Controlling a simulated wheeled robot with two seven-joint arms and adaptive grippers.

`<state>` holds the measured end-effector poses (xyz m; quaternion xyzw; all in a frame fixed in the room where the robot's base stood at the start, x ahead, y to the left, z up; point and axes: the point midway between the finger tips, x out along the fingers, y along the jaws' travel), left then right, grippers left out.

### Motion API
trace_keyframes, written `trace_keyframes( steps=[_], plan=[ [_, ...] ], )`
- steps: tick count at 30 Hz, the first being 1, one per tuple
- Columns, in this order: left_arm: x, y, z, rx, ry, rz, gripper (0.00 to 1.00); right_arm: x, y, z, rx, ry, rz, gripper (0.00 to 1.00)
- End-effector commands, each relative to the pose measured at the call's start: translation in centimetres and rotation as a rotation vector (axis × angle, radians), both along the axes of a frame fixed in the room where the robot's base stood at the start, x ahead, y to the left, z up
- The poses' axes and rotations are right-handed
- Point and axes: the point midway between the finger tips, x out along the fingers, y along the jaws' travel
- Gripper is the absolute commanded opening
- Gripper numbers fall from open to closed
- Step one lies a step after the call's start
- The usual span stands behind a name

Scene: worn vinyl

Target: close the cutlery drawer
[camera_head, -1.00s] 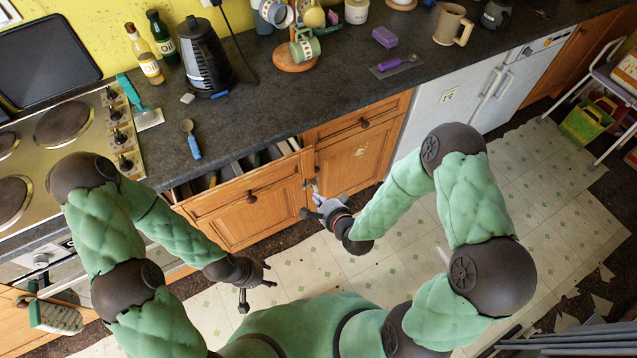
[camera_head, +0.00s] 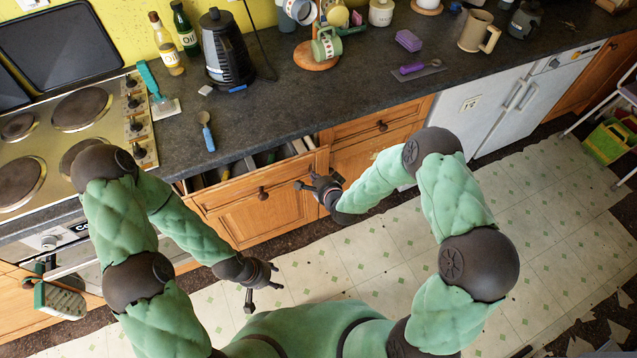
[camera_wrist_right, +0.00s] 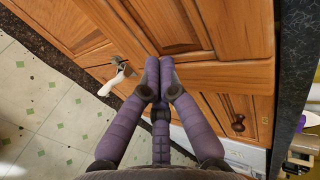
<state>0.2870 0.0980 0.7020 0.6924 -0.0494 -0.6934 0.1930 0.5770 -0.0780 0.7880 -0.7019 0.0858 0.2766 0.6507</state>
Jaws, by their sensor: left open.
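The cutlery drawer (camera_head: 235,196) is wooden with a dark round knob and stands pulled out below the worktop in the head view. Dividers and dark contents show in its open top. My right gripper (camera_head: 314,187) is at the right end of the drawer front. In the right wrist view its purple fingers (camera_wrist_right: 158,68) are together with nothing seen between them, and the tips overlap the wooden front (camera_wrist_right: 225,72). I cannot tell whether they touch it. My left gripper (camera_head: 263,288) is open and empty, low over the floor in front of the drawer.
A closed drawer (camera_head: 360,124) with a knob is to the right. A key with a pale tag (camera_wrist_right: 114,80) hangs at the cabinet in the wrist view. A blue-handled spoon (camera_head: 206,131) lies on the worktop above the drawer. The tiled floor in front is clear.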

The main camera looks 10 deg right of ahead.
Motion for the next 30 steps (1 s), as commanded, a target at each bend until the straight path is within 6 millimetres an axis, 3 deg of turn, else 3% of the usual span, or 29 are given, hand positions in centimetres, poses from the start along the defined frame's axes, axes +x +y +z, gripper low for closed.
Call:
trace_keyframes(
  steps=[11,24,30],
  plan=[
    [0.0,0.0,-0.2,0.0,0.0,0.0,0.5,0.4,0.1,0.0,0.0,-0.001,-0.001,0.0],
    [0.0,0.0,-4.3,0.0,0.0,0.0,0.5,8.6,2.4,-0.3,0.0,-0.004,0.0,0.0],
    [0.0,0.0,-4.2,0.0,0.0,0.0,0.5,9.1,2.6,0.0,0.0,0.001,-0.001,0.0]
  ],
)
